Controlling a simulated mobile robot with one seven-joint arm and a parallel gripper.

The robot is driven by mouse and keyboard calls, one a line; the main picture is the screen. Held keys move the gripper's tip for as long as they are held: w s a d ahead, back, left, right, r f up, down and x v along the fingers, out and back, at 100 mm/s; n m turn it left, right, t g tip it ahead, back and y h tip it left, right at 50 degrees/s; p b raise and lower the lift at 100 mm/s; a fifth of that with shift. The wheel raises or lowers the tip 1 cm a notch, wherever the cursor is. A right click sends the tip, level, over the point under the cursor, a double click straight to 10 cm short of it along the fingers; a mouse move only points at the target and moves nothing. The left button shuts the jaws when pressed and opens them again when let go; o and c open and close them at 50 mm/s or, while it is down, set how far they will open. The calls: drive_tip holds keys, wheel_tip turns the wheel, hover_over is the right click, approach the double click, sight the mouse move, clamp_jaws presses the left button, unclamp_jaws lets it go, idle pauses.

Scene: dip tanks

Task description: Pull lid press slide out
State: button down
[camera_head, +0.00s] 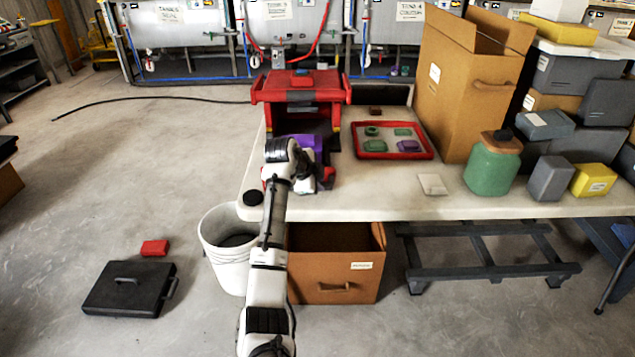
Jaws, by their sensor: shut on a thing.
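The lid press (300,92) is a red frame with a dark grey middle, standing on the pale table. A purple piece (318,143) shows low in its front opening. Bits of red at the front, which look like the slide (328,174), show beside my wrist. My arm reaches up from below to the front of the press. My gripper (308,184) is at the slide, shut on it, with the fingers mostly hidden by my own wrist. How far the slide stands out of the press is hard to tell.
A red-rimmed tray (430,154) with green and purple pieces lies right of the press. A tall cardboard box (450,100), a green jar (490,172) and grey and yellow blocks stand further right. A white bucket (222,262) and an open carton (335,275) are below the table's front edge.

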drive_tip(key=c, duration=1.4)
unclamp_jaws()
drive_tip(key=shift+o, duration=0.2)
drive_tip(key=shift+a+r, duration=0.1)
drive_tip(key=b+v, duration=0.2)
drive_tip(key=v, duration=1.1)
drive_tip(key=shift+s+r, duration=0.2)
drive_tip(key=shift+s, duration=0.1)
drive_tip(key=shift+a, duration=0.1)
